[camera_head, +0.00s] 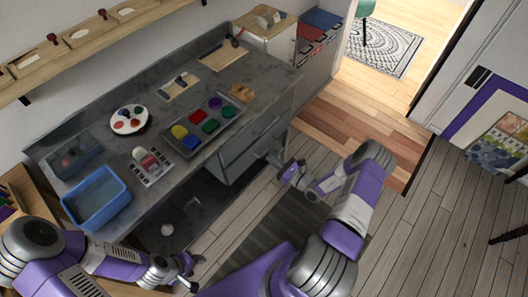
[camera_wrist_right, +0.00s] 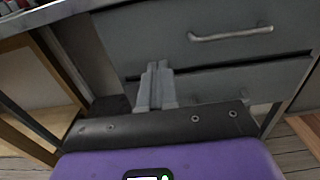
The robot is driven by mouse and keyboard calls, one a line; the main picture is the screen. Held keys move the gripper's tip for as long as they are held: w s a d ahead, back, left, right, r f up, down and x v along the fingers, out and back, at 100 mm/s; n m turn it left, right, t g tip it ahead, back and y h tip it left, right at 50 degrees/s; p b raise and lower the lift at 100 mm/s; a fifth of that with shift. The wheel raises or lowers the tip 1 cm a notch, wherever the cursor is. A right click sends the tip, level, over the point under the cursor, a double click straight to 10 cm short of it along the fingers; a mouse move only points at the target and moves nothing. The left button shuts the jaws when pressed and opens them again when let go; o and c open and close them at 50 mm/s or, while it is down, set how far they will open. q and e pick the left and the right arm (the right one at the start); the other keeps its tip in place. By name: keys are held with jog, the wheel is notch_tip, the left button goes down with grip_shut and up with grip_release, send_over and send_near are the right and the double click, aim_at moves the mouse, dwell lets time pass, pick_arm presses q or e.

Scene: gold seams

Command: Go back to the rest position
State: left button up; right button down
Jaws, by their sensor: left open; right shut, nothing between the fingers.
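My left gripper (camera_head: 188,274) is at the lower left of the head view, low in front of the bench and apart from the things on it. It is open and empty. My right gripper (camera_head: 284,165) is in front of the grey drawers, below the bench top's front edge. In the right wrist view its two fingers (camera_wrist_right: 156,88) are together with nothing between them, and the drawer fronts (camera_wrist_right: 225,75) are behind them.
The grey bench (camera_head: 75,136) carries a blue bin (camera_head: 97,198), a tray of coloured pieces (camera_head: 190,145), a paint palette (camera_head: 130,119) and a white rack (camera_head: 150,168). A wooden shelf (camera_head: 85,40) is above. Open wooden floor (camera_head: 430,235) is at the right.

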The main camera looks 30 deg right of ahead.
jog(key=shift+s+d, duration=0.1)
jog(key=shift+s, duration=0.25)
jog(key=s+a+f+n+g+y, duration=0.1)
jog(key=s+a+n+g+y, duration=0.3)
jog(key=a, duration=0.5)
jog(key=s+a+f+n+g+y, duration=0.1)
jog(key=s+a+n+g+y, duration=0.2)
jog(key=a+n+g, duration=0.45)
jog(key=s+a+f+n+g+h, duration=0.1)
jog(key=s+a+n+h, duration=0.3)
jog(key=n, duration=0.5)
jog(key=s+a+f+n+g+h, duration=0.1)
jog(key=s+a+n+g+h, duration=0.2)
jog(key=s+n, duration=0.4)
jog(key=shift+s+a+n+g+h, duration=0.35)
jog(key=shift+n+g+h, duration=0.35)
jog(key=shift+n, duration=0.25)
